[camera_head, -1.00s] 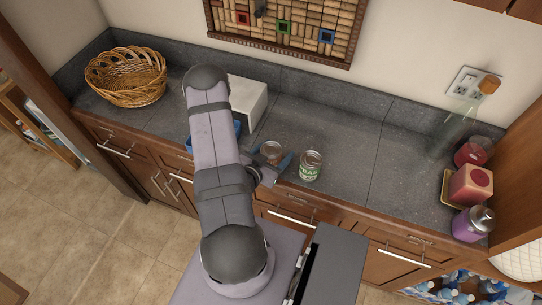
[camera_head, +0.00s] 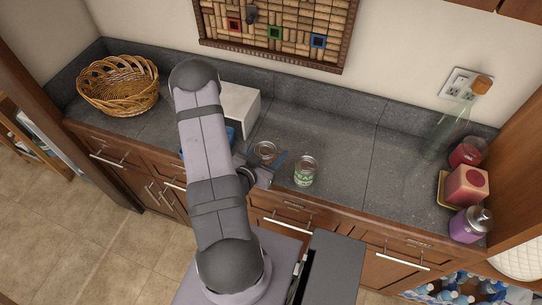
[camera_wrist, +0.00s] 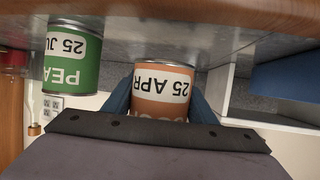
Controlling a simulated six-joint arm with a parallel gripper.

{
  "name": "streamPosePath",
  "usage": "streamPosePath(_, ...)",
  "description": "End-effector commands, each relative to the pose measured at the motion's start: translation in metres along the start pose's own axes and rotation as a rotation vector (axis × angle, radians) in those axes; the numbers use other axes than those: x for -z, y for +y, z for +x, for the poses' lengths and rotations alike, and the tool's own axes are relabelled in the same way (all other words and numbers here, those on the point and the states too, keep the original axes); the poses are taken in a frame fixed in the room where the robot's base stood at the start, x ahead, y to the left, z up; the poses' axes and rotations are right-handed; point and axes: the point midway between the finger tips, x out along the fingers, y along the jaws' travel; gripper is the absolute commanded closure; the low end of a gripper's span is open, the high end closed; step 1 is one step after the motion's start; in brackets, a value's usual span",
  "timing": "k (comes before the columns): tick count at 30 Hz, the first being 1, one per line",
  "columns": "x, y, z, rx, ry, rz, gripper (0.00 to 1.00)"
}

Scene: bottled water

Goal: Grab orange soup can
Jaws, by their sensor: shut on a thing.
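The orange soup can (camera_wrist: 162,88) has a white label reading "25 APR" and shows upside down in the wrist view. In the head view its top (camera_head: 265,151) shows near the counter's front edge, with its lower side partly hidden by my gripper. My gripper (camera_head: 268,166) is shut on the orange can, with a blue finger on each side of it in the wrist view (camera_wrist: 162,104). I cannot tell whether the can is clear of the counter.
A green pea can (camera_head: 305,172) stands close to the right, also in the wrist view (camera_wrist: 70,62). A white box (camera_head: 240,106) and a blue item (camera_head: 230,133) are behind my arm. A wicker basket (camera_head: 118,86) is far left. Candles (camera_head: 466,184) and a glass bottle (camera_head: 446,124) stand right. The counter (camera_head: 350,130) is clear between.

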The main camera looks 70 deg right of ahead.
Motion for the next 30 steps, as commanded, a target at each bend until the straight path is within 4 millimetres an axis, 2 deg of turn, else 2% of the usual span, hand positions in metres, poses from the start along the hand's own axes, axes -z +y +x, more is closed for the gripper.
streamPosePath(12,0.054,0.0,-0.022,0.0,0.001,0.0,0.8)
streamPosePath(19,0.064,0.0,-0.026,0.0,0.001,0.0,0.8)
streamPosePath(30,0.064,0.0,-0.026,0.002,0.002,-0.001,0.8)
